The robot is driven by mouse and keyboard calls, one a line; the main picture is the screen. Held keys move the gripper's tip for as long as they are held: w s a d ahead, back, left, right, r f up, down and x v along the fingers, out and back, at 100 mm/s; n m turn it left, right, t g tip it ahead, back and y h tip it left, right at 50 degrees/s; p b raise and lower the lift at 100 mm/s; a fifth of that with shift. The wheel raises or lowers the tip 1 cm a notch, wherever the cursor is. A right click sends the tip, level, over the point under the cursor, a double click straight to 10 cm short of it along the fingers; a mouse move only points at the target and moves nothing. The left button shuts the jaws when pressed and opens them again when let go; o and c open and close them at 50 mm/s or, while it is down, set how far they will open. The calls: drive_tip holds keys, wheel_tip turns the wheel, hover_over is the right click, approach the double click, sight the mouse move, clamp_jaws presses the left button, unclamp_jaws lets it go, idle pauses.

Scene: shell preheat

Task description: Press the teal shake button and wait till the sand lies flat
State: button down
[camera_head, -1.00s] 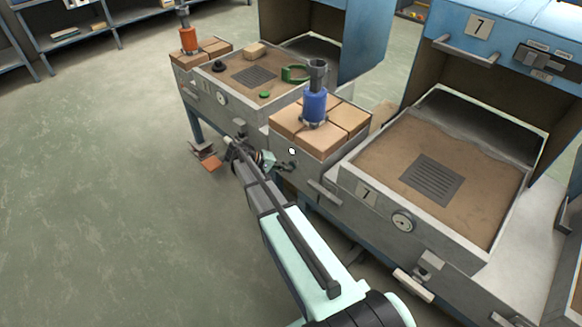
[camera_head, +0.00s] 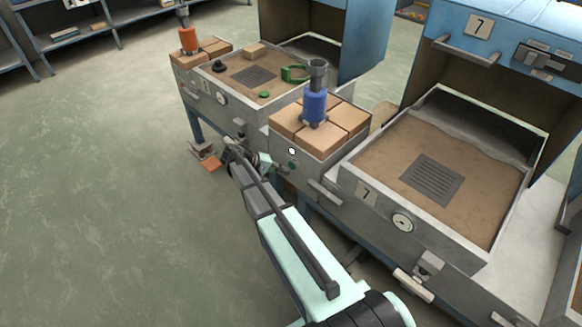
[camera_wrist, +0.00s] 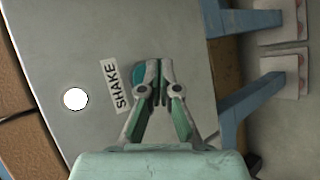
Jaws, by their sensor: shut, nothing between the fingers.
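The teal shake button (camera_head: 292,167) is on the grey front panel below the blue burner. In the wrist view the teal button (camera_wrist: 138,75) is partly hidden behind my fingertips, next to the SHAKE label (camera_wrist: 116,85). My gripper (camera_wrist: 158,80) is shut and empty, with its tips over the panel. In the head view my gripper (camera_head: 268,163) is just left of the button, with a small gap seeming to show. The sand (camera_head: 440,148) fills the tray of furnace 7 around a dark grate (camera_head: 432,179). Its back edge looks wavy against the wall.
A round white lamp (camera_head: 292,151) is above the button. Bricks (camera_head: 320,127) with a blue burner (camera_head: 315,106) stand on the ledge above. A second sand tray (camera_head: 250,76) holds a green clamp (camera_head: 295,73). The floor at left is open.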

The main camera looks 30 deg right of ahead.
drive_tip(key=shift+a, duration=0.1)
drive_tip(key=shift+s+a, duration=0.2)
drive_tip(key=shift+a, duration=0.6)
drive_tip(key=shift+s+a, duration=0.25)
drive_tip(key=shift+a, duration=0.5)
drive_tip(key=shift+s+a, duration=0.2)
drive_tip(key=shift+a, duration=0.6)
